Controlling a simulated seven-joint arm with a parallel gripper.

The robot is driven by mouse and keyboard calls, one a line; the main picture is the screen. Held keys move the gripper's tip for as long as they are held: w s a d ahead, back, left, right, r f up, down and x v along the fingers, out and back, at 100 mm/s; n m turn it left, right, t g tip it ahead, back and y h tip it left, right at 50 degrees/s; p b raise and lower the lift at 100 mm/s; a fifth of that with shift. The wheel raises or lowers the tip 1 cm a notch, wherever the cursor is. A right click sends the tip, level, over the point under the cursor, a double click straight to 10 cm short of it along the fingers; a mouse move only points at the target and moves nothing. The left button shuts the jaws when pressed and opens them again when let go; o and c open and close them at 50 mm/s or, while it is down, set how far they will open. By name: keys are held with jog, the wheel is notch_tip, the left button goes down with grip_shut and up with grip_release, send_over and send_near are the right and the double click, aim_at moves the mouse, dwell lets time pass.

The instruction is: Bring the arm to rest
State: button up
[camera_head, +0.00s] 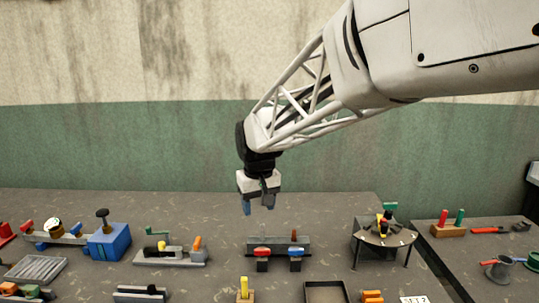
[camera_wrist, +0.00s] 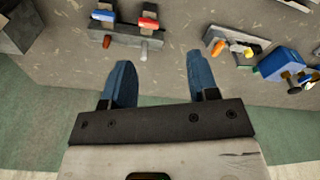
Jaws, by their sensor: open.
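My gripper (camera_head: 258,207) hangs from the end of my arm, pointing down above the back part of the grey worktop (camera_head: 310,207). In the wrist view its two blue fingers (camera_wrist: 160,82) stand well apart with nothing between them. It touches nothing that I can see. Below it and slightly right in the head view is a dark fixture (camera_head: 277,245) with a red and a blue handle. The same fixture shows beyond the fingers in the wrist view (camera_wrist: 127,33).
A blue box with a black knob (camera_head: 109,241) and a grey device with an orange handle (camera_head: 170,254) stand left. A small round table (camera_head: 384,237) stands right. A black tray (camera_head: 326,292) lies in front. A green and cream wall (camera_head: 120,145) rises behind.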

jog(key=s+d+f+m, duration=0.1)
jog(key=s+d, duration=0.6)
jog(key=s, duration=0.3)
jog(key=s+d+f+m+t, duration=0.1)
jog(key=s+d+m, duration=0.1)
jog(key=s+d, duration=0.5)
jog(key=s+d+f+m, duration=0.1)
jog(key=s+d, duration=0.6)
jog(key=s, duration=0.6)
jog(key=shift+d+f+m+h, duration=0.2)
jog(key=shift+f+m+h, duration=0.1)
jog(key=shift+f+m, duration=0.1)
